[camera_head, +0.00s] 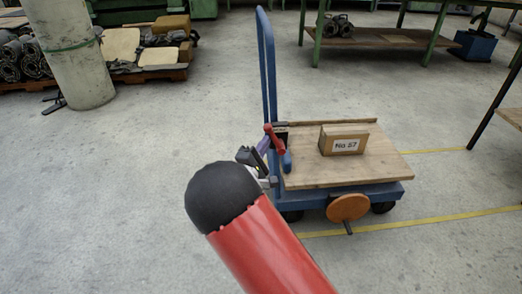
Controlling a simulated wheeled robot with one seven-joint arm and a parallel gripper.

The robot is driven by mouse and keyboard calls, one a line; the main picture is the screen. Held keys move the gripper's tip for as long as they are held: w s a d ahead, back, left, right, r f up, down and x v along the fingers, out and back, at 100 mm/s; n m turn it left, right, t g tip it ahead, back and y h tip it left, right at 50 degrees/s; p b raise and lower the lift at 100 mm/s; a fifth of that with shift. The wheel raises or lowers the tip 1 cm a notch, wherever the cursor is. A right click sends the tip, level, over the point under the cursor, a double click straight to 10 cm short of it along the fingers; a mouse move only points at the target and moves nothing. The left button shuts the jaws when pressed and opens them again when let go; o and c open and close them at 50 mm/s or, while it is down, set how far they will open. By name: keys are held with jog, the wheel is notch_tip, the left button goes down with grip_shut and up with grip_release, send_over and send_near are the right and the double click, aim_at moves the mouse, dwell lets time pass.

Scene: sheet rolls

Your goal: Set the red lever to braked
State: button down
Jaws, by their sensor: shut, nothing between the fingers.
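The red lever (273,138) is a small bar with a knob at its upper end, mounted at the left end of the blue trolley (357,191), near the foot of the push handle. It slants from upper left to lower right. My gripper (263,149) is beside the lever's lower left, small in view and partly hidden behind my own red and black arm. It is shut and holds nothing. I cannot tell whether it touches the lever. Which lever position counts as braked is not marked in view.
The trolley has a tall blue handle (268,60) and a wooden deck (310,177) with a box labelled No 57 (343,139). An orange-brown disc (348,207) stands at its front. A concrete pillar (75,55) is at left, green benches (380,38) behind. Floor at left is clear.

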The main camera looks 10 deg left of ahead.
jog(key=shift+w+d+r+m+g+b, duration=0.1)
jog(key=shift+d+r+m+g+b, duration=0.35)
jog(key=shift+m, duration=0.35)
jog(key=shift+w+d+r+m+g+b, duration=0.1)
jog(key=shift+d+r+m+g+b, duration=0.15)
jog(key=shift+m+g+b, duration=0.45)
jog(key=shift+t, duration=0.25)
jog(key=w+a+b+v, duration=0.1)
jog(key=a+b+v, duration=0.1)
jog(key=v, duration=1)
jog(key=shift+s+a+f, duration=0.4)
jog(key=shift+s+a, duration=0.05)
jog(key=shift+a, duration=0.05)
